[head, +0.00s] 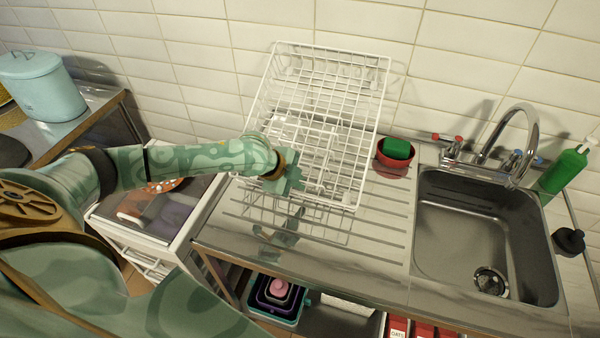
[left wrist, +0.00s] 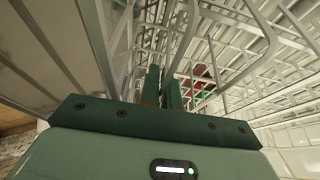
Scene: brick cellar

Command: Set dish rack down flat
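The dish rack (head: 376,107) is a white wire basket. It appears tilted, its far end up against the tiled wall and its near end low over the ribbed drainboard (head: 385,235); whether the near edge touches the board I cannot tell. My left gripper (head: 297,180) is at the rack's lower left part, overlapping its wires. In the left wrist view, the two green fingers (left wrist: 163,88) stand close together with a narrow gap, rack wires (left wrist: 232,50) just beyond and beside them. Whether a wire is between the fingertips is not clear. My right gripper is out of view.
A red bowl (head: 393,163) with a green sponge (head: 397,148) stands right of the rack. Further right are the sink (head: 480,230), tap (head: 520,110) and green soap bottle (head: 566,168). A white cabinet (head: 135,225) stands left. The drainboard's front is bare.

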